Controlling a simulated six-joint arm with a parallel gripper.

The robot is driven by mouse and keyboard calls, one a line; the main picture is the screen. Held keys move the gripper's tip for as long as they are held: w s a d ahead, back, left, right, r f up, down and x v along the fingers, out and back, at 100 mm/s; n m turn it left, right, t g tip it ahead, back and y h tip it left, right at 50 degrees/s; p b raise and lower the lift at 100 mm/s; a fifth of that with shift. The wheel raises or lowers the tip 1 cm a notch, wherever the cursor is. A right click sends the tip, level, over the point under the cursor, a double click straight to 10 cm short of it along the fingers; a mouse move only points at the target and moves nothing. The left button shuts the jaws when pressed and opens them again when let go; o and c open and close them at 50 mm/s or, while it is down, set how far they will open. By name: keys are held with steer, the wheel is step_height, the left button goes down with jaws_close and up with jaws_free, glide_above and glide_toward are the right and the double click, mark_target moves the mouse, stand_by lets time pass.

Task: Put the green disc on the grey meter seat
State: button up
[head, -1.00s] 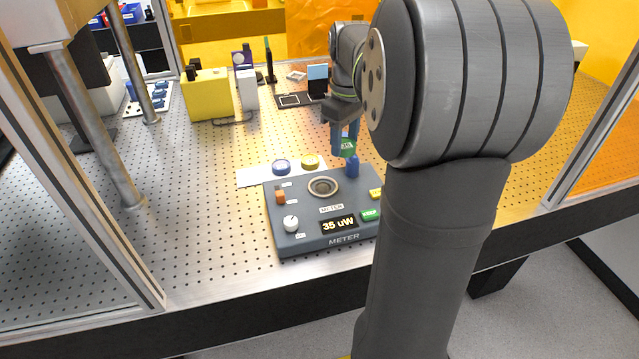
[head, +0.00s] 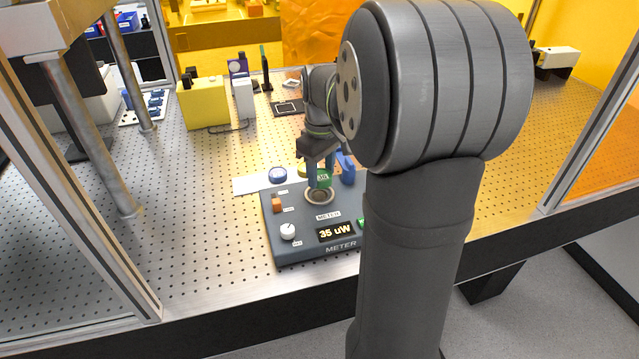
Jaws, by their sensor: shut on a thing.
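The green disc (head: 324,179) with white lettering is held on edge in my gripper (head: 318,184). The gripper is shut on it and points down. The grey meter seat (head: 320,197) is a round ring with a dark centre on top of the dark grey meter box (head: 285,253). The disc is just above the back of the seat in the head view; I cannot tell whether it touches. The fingers hide part of the disc and part of the seat.
A blue disc (head: 277,175) lies on a white sheet (head: 248,185) behind the box; a yellow disc (head: 302,170) is partly hidden. The box carries an orange switch (head: 277,205), a white knob (head: 288,231) and a 35 uW display (head: 337,232).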

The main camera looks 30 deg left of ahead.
mark_target(319, 174)
steer(key=shift+a+f, duration=0.15)
steer(key=shift+a, duration=0.1)
steer(key=shift+f, duration=1.95)
